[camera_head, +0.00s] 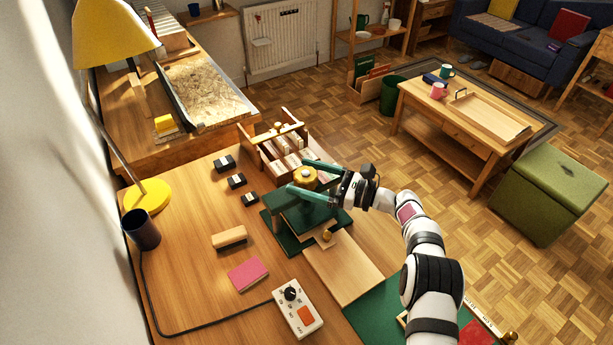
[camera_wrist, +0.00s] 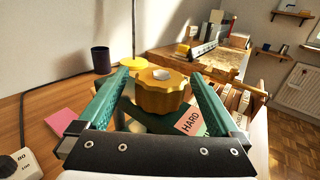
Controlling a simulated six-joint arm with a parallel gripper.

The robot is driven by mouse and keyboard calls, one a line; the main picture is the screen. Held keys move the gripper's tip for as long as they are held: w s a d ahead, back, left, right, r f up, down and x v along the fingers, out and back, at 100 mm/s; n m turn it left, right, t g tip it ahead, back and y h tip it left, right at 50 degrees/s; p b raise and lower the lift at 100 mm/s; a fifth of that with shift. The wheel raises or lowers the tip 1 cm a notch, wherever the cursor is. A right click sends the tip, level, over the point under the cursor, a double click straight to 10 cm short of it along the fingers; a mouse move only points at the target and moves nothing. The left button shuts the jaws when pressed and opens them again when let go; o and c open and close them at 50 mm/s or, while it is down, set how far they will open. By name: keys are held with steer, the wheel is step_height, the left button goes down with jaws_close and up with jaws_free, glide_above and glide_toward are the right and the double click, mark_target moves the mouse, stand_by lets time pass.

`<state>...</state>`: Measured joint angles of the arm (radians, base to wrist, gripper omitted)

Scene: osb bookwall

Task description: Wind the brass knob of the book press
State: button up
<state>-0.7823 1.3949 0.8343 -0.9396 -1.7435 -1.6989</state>
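The brass knob (camera_head: 305,176) sits on top of the green book press (camera_head: 298,214) on the wooden bench. It shows large in the middle of the wrist view (camera_wrist: 160,94), with a scalloped rim and a pale disc on top. My gripper (camera_head: 297,174) reaches in from the right with its two green fingers spread. One finger lies on each side of the knob, as the wrist view also shows (camera_wrist: 159,76). Narrow gaps seem to separate the fingers from the rim; I cannot tell whether either touches. The press body is partly hidden by the fingers and knob.
A card reading HARD (camera_wrist: 190,122) shows below the knob. A wooden rack (camera_head: 270,150) of books stands behind the press. Black blocks (camera_head: 237,181), a brush (camera_head: 229,238), a pink pad (camera_head: 248,274) and a control box (camera_head: 297,309) lie left and in front.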

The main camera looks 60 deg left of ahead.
steer(key=v, duration=1.5)
steer(key=shift+w+d, duration=0.25)
steer(key=shift+d, duration=0.1)
